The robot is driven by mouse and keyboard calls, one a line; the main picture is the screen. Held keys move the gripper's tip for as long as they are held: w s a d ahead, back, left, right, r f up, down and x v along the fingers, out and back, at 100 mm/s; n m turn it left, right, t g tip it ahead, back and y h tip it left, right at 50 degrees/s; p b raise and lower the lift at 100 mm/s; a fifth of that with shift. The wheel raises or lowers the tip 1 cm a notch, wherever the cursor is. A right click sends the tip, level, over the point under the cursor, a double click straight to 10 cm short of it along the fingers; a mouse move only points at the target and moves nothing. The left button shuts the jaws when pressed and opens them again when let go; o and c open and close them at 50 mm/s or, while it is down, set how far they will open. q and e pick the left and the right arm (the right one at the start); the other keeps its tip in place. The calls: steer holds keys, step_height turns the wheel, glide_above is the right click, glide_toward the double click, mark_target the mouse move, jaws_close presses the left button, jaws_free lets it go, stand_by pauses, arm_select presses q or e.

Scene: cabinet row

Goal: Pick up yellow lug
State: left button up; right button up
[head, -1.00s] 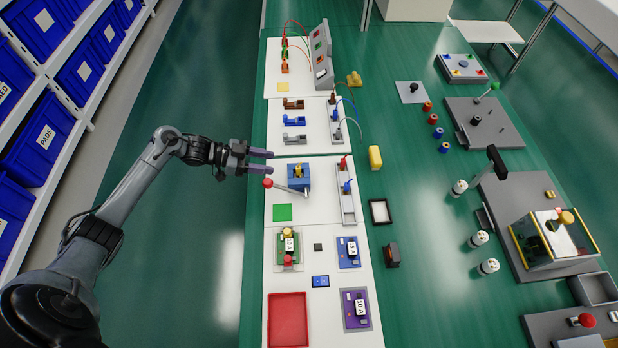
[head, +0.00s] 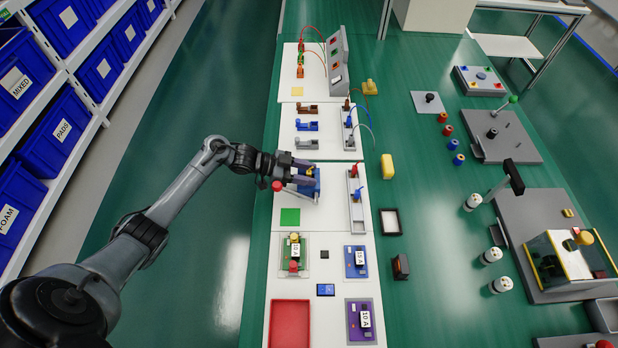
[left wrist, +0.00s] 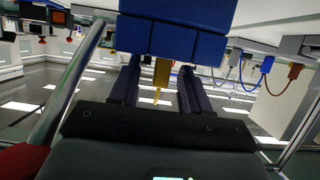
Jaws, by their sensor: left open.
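The yellow lug (head: 309,171) is at the blue clamp block (head: 314,189) on the white board, partly hidden by my gripper in the head view. In the left wrist view the lug (left wrist: 161,76) stands out from the blue block (left wrist: 172,40), between my two dark fingers. My left gripper (head: 313,172) is open, with its fingers on either side of the lug and a visible gap to each. A lever with a red ball (head: 277,186) sticks out from the clamp on the left. My right gripper is not in view.
A green square (head: 290,217) lies just in front of the clamp. A grey rail (head: 356,198) with red and blue parts stands to its right. Coloured lug holders (head: 307,126) stand behind. The lever bar (left wrist: 75,80) runs close beside my left finger.

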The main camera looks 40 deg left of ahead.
arm_select(q)
steer(key=shift+w+d+f, duration=0.1)
steer(key=shift+w+d, duration=0.15)
steer(key=shift+w, duration=0.05)
steer(key=shift+s, duration=0.1)
jaws_close()
